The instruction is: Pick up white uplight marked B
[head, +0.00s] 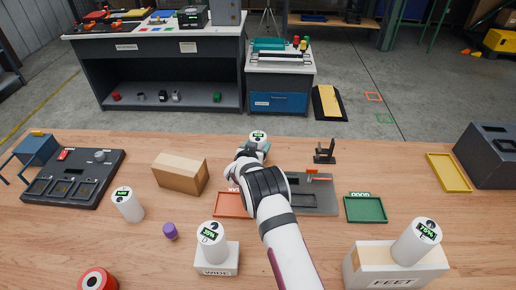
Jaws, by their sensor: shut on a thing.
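Several white cylinders with dark displays and green characters on top look like the uplights. My gripper (256,149) is at the far side of the wooden table, shut on one white uplight (258,136). That uplight looks upright; its lower part is hidden by the gripper. Its marking is too small to read, so I cannot tell whether it is B. Another white uplight (128,206) stands at the left. One white uplight (211,246) is on a white block marked WIDE (217,271). A tilted white uplight (412,247) is on a box marked FEET (375,268).
A cardboard box (180,174), an orange tray (230,205), a grey plate (318,199) and a green tray (366,209) lie around my arm. A purple cylinder (170,231) and a red roll (97,280) are at the left front. A dark case (490,154) stands at the right.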

